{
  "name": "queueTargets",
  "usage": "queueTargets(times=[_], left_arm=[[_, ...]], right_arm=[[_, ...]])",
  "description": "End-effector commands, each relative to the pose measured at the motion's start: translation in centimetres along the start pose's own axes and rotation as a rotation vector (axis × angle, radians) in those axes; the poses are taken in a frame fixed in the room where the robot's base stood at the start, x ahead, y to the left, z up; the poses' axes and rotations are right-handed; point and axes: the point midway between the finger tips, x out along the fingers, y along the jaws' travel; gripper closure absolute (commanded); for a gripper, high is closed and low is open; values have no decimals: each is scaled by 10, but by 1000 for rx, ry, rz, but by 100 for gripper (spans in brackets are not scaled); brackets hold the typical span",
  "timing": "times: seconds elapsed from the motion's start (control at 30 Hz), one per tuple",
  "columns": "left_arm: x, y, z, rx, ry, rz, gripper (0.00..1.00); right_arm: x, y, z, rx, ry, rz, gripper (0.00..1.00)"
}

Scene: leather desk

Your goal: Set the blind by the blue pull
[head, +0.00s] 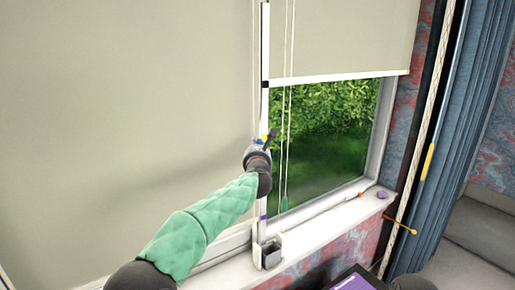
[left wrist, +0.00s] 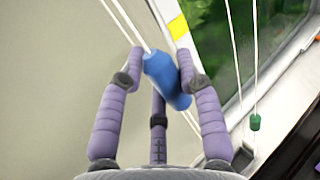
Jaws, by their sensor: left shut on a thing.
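The blue pull (left wrist: 166,78) hangs on two white cords and sits between the fingertips of my left gripper (left wrist: 162,72), which is shut on it. In the head view my left gripper (head: 267,142) is at the white window post, level with its yellow mark, and mostly hides the pull. The yellow mark (left wrist: 178,27) shows just above the pull in the left wrist view. The left blind (head: 130,110) covers nearly all of its window. The right blind (head: 345,40) is partly raised, its white bottom bar above a garden view. My right gripper is not in view.
A green pull (head: 284,203) hangs on its own cords to the right; it also shows in the left wrist view (left wrist: 255,122). A small grey box (head: 270,252) and a purple item (head: 382,195) are on the sill. A blue curtain (head: 465,110) hangs at right.

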Motion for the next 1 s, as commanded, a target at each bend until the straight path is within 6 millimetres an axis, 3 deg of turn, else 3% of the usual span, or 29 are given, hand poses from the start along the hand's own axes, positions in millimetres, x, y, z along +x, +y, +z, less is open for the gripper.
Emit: queueTargets(times=[0.03,0.1,0.57,1.0], left_arm=[[0,0,0,-5,1,0,60],[0,0,0,-4,1,0,40],[-4,0,1,0,0,0,40],[-57,0,1,0,-1,-1,40]], right_arm=[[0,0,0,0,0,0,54],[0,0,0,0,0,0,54],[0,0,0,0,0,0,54],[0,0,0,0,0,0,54]])
